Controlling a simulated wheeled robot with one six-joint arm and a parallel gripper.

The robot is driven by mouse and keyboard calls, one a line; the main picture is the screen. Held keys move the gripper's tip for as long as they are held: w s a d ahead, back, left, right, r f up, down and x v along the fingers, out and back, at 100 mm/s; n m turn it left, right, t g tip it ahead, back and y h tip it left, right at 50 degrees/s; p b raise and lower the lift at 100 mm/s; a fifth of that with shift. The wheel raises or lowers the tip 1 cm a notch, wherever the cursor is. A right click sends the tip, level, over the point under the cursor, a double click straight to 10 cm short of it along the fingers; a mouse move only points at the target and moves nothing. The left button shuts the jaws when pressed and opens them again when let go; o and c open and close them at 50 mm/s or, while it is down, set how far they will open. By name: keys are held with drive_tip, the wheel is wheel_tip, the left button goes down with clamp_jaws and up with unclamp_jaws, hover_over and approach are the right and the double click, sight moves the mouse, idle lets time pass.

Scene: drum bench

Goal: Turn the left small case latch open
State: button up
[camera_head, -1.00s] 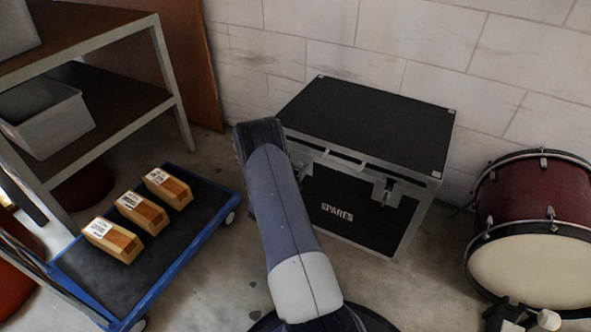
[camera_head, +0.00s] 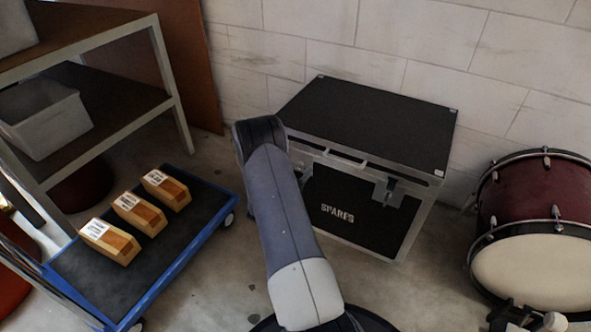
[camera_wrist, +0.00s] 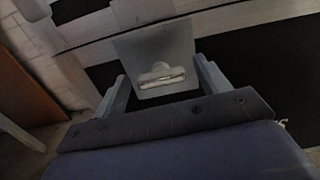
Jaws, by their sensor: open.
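The black case (camera_head: 352,205) marked SPARES, with metal edges, stands on the floor against the wall, its lid down. Its left latch (camera_wrist: 155,50) shows in the wrist view as a grey metal plate with a pale turn-piece (camera_wrist: 161,75) on it, lying roughly crosswise. My gripper (camera_wrist: 161,82) is open, with one finger on each side of the turn-piece. I cannot tell whether the fingers touch it. In the head view my arm hides most of the left latch and my fingers. The right latch (camera_head: 388,191) is in plain view on the case front.
A blue trolley (camera_head: 182,262) with several wooden blocks (camera_head: 140,213) stands at the left, below a shelf (camera_head: 90,38) holding a grey bin (camera_head: 48,125). A red drum (camera_head: 530,200) stands at the right. Some bare floor (camera_head: 425,275) lies between case and drum.

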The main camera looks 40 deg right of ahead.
drive_tip(key=p+v, duration=0.2)
drive_tip(key=v, duration=0.8)
drive_tip(key=shift+s+a, duration=0.15)
drive_tip(key=shift+a, duration=0.2)
drive_tip(key=b+x, duration=0.2)
drive_tip(key=x, duration=0.9)
drive_tip(key=shift+d, duration=0.1)
drive_tip(key=shift+r+p, duration=0.1)
drive_tip(key=shift+p, duration=0.3)
drive_tip(key=shift+n, duration=0.4)
drive_tip(key=shift+a, duration=0.2)
